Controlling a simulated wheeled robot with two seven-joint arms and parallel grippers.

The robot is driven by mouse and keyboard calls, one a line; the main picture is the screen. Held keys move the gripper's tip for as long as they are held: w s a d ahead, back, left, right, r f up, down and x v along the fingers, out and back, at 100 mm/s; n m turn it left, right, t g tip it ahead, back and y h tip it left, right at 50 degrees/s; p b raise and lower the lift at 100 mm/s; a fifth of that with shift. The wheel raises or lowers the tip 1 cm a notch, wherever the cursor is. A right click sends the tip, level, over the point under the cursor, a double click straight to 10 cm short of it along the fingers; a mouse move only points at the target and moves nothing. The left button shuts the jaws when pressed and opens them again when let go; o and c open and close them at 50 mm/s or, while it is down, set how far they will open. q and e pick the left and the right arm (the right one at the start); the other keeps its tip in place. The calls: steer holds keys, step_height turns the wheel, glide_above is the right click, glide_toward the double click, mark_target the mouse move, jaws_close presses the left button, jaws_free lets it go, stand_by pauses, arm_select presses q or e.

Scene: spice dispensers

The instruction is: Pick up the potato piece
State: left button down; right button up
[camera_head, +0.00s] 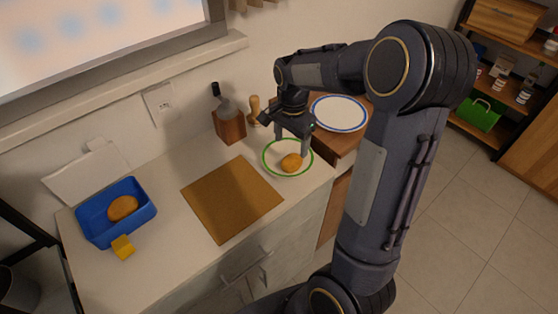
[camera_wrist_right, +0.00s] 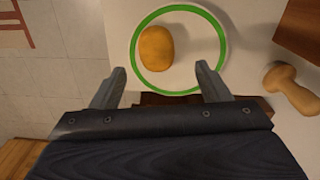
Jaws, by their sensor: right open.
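A brown-orange potato piece (camera_head: 291,162) lies on a white plate with a green rim (camera_head: 269,168) near the counter's right end. In the right wrist view the potato piece (camera_wrist_right: 156,48) sits on the left part of the plate (camera_wrist_right: 195,40), ahead of my fingertips. My right gripper (camera_head: 292,146) is open and empty, pointing down just above the plate; its two spread fingers also show in the right wrist view (camera_wrist_right: 160,80). A second potato-like piece (camera_head: 123,208) lies in a blue tray (camera_head: 148,219) at the left. My left gripper is not in view.
A brown board (camera_head: 232,199) lies mid-counter. A yellow block (camera_head: 123,247) is by the tray. A wooden holder (camera_head: 230,128) and a wooden pestle-like item (camera_head: 255,108) stand near the wall. A blue-rimmed plate (camera_head: 338,113) rests on a wooden surface beyond.

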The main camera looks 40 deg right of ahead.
mark_target(292, 160)
steer(key=f, duration=0.3)
steer(key=f+p, duration=0.1)
steer(key=f, duration=0.2)
steer(key=shift+s+d+f, duration=0.1)
steer(key=shift+s+f, duration=0.1)
steer(key=shift+f, duration=0.15)
steer(key=c, duration=1.1)
steer(key=shift+r, duration=0.1)
steer(key=shift+r, duration=0.55)
steer(key=s+a+r, duration=0.3)
steer(key=r, duration=0.1)
steer(key=s+a+r+b, duration=0.1)
steer(key=s+a+r, duration=0.2)
steer(key=s+r, duration=0.1)
steer(key=s+a+r+b, duration=0.1)
steer(key=s+a+r, duration=0.2)
steer(key=shift+s+r, duration=0.4)
steer(key=shift+f, duration=0.1)
